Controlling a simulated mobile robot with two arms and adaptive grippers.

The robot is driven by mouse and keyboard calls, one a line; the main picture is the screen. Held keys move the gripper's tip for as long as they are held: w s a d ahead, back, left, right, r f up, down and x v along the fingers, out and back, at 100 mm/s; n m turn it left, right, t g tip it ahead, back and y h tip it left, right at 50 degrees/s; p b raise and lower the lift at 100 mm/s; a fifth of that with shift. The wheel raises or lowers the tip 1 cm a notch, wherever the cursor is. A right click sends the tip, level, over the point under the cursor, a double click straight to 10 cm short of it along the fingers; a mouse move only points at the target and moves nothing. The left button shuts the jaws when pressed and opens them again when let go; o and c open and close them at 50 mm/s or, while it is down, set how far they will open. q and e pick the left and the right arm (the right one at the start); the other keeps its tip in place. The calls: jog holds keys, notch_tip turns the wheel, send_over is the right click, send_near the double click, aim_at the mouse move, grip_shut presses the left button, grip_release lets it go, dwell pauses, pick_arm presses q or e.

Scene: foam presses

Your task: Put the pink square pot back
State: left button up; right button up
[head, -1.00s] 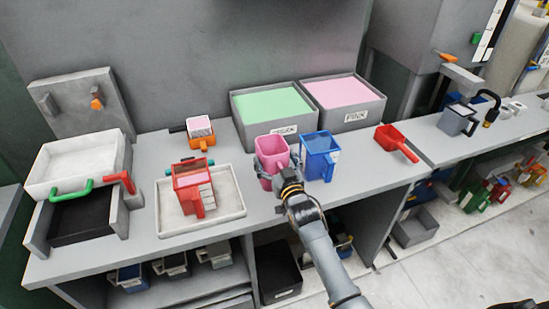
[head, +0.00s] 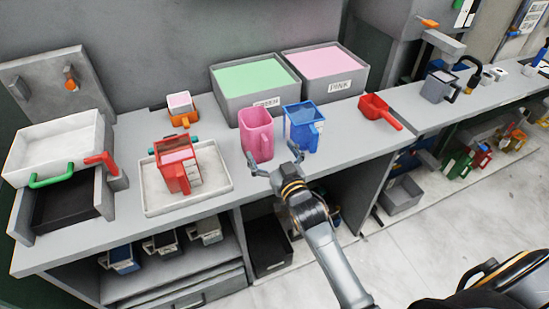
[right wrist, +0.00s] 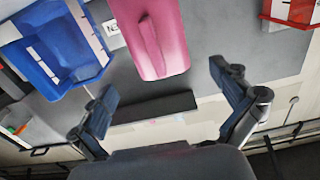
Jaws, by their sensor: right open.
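The pink square pot (head: 256,134) stands upright on the grey counter, in front of the green bin and to the left of the blue pot. Its handle faces my right gripper. My right gripper (head: 276,160) is open and empty, just in front of the pot and apart from it. In the right wrist view the pink pot (right wrist: 152,38) is beyond the open fingertips (right wrist: 172,85), with nothing between them. My left gripper is not in view.
A blue pot (head: 303,127) stands close on the right of the pink one. Bins of green (head: 240,107) and pink (head: 350,82) material stand behind. A red scoop (head: 375,107) lies to the right. A red pot (head: 174,165) stands in a white tray (head: 222,187) to the left.

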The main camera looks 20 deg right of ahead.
jog(key=shift+s, duration=1.5)
